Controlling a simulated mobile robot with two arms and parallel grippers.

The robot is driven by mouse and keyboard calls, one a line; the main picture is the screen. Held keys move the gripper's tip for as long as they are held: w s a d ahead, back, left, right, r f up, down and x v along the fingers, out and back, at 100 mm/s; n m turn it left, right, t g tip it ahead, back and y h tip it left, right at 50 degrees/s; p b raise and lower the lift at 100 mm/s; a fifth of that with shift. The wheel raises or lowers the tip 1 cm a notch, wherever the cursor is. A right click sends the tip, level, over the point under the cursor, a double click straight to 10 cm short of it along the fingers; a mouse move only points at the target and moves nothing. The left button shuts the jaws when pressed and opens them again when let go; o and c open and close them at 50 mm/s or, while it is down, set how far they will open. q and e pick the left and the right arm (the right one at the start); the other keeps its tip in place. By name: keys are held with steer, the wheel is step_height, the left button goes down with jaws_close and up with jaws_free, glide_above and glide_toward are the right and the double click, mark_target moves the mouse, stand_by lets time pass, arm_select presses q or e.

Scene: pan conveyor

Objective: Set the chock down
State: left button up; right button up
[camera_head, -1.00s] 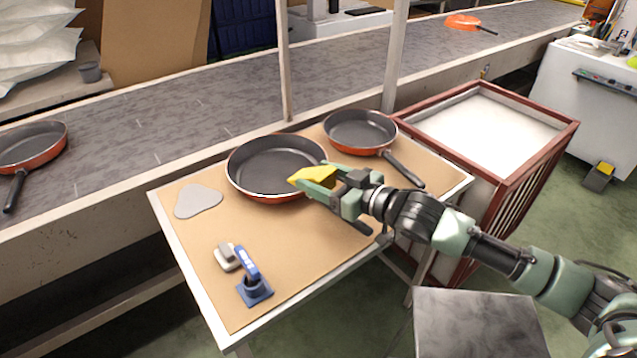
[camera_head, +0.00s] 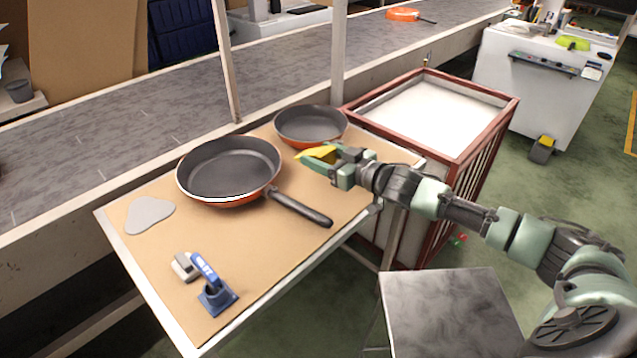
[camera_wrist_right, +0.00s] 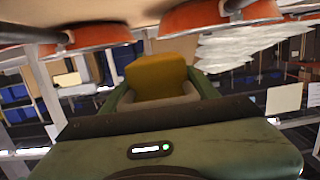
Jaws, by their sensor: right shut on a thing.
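The yellow chock (camera_head: 316,154) is in the fingers of my right gripper (camera_head: 325,160). The gripper is shut on it and holds it over the right part of the brown-topped table (camera_head: 258,261), near the small pan. In the right wrist view the yellow chock (camera_wrist_right: 157,74) sticks out between the green fingers. I cannot tell from these views whether its underside touches the table. My left gripper is not in view.
A large pan (camera_head: 229,172) and a small pan (camera_head: 310,124) stand on the table. A grey flat pad (camera_head: 149,214) and a blue-handled tool (camera_head: 212,285) lie at left. A red-framed bin (camera_head: 478,147) stands right; the conveyor (camera_head: 140,133) runs behind.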

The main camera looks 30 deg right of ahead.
mark_target(321, 190)
step_height(321, 190, down, 8)
steer(key=shift+b, duration=0.3)
steer(key=o, duration=1.4)
steer(key=shift+f, duration=0.15)
steer(key=o, duration=0.3)
